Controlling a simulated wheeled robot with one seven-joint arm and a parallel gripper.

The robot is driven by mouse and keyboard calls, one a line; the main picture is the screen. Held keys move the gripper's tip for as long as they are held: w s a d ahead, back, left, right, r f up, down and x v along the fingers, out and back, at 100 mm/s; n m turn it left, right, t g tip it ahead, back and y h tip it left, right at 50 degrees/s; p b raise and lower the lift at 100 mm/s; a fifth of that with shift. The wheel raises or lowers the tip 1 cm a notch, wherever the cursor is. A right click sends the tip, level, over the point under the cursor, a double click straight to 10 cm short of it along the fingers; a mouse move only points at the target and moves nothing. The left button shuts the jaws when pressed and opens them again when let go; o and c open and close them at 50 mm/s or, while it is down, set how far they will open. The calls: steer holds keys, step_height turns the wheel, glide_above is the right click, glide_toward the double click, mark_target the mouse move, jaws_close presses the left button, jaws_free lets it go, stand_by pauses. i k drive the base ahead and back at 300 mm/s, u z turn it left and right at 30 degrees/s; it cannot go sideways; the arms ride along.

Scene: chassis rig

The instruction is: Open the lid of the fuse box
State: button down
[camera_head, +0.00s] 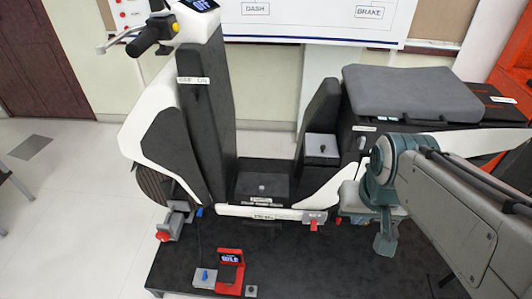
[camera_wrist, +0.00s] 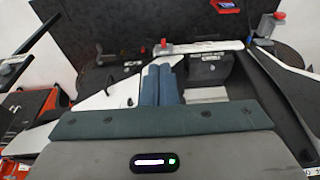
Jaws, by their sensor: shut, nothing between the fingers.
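A small box with a light grey lid and a dark knob (camera_head: 321,148) stands behind the footwell of the scooter; it looks like the fuse box, but its label is too small to read. Its lid looks shut. In the wrist view a light grey patch (camera_wrist: 205,95) beside my fingers may be the same lid, partly hidden by my gripper body. My gripper (camera_wrist: 158,68) is shut and empty, its two blue fingers side by side. It appears over the scooter's side, apart from the box.
The grey seat (camera_head: 410,93) rises behind the box, and a dark upright panel (camera_head: 205,110) stands to its left. A dark footwell tray (camera_head: 262,185) lies between. A red clamp (camera_head: 314,222) sits at the lower side edge. A red device (camera_head: 230,270) lies on the dark platform.

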mark_target(250, 187)
steer(key=z, duration=1.7)
steer(key=k, duration=1.2)
steer(key=u, duration=2.2)
steer(key=i, duration=1)
